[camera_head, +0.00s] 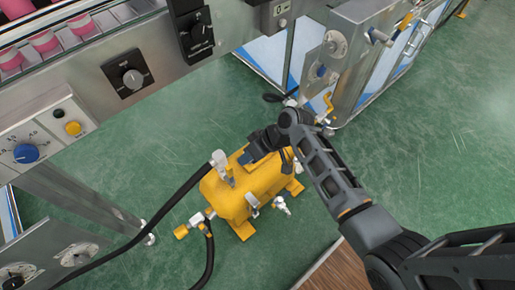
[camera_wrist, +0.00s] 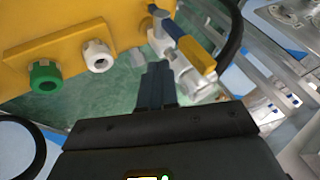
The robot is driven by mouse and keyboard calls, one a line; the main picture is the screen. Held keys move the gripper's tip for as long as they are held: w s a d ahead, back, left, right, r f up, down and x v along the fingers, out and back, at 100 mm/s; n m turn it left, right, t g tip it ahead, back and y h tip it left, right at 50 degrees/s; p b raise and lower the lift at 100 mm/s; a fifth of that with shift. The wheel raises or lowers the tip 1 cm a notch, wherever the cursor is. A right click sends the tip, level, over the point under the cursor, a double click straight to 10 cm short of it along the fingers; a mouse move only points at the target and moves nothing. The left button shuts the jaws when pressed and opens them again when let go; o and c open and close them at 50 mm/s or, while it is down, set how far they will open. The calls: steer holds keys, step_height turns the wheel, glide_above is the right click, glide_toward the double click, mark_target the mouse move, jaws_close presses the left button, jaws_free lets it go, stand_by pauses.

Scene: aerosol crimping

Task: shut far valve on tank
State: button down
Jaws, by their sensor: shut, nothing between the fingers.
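The yellow tank (camera_head: 240,197) stands on the green floor. Its yellow body also shows at the upper left of the wrist view (camera_wrist: 70,22). In the wrist view a metal valve with a yellow handle (camera_wrist: 196,55) sits beside the tank, just right of and beyond my gripper (camera_wrist: 158,72). The handle slants down to the right. My gripper is shut and empty, its dark fingers close together; I cannot tell whether they touch the valve. In the head view my gripper (camera_head: 250,153) is over the far side of the tank, where my arm hides the fittings.
Black hoses (camera_head: 165,212) run from the tank to the left. Green (camera_wrist: 45,76) and white (camera_wrist: 97,56) fittings are on the tank side. A metal machine with knobs (camera_head: 90,95) stands at left, and another metal cabinet (camera_head: 352,62) stands behind. Green floor (camera_head: 410,170) is clear at right.

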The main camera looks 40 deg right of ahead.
mark_target(231, 167)
steer(key=shift+a+r, duration=0.1)
steer(key=shift+a, duration=1.25)
steer(key=shift+a+r+h+p, duration=0.15)
steer(key=shift+a+h+p, duration=0.25)
steer(key=shift+p, duration=0.25)
steer(key=shift+a+r+n+h+p, duration=0.3)
steer(key=shift+a+h+p, duration=0.35)
steer(key=shift+p, duration=0.35)
steer(key=a+f+n+h+b, duration=0.2)
steer(key=a+f+h+b, duration=0.5)
steer(key=a+h, duration=0.4)
steer(key=shift+a+f+n+h+b, duration=0.3)
steer(key=shift+f+h+b, duration=0.15)
steer(key=shift+h, duration=0.2)
steer(key=shift+s+f, duration=0.15)
steer(key=shift+f, duration=0.05)
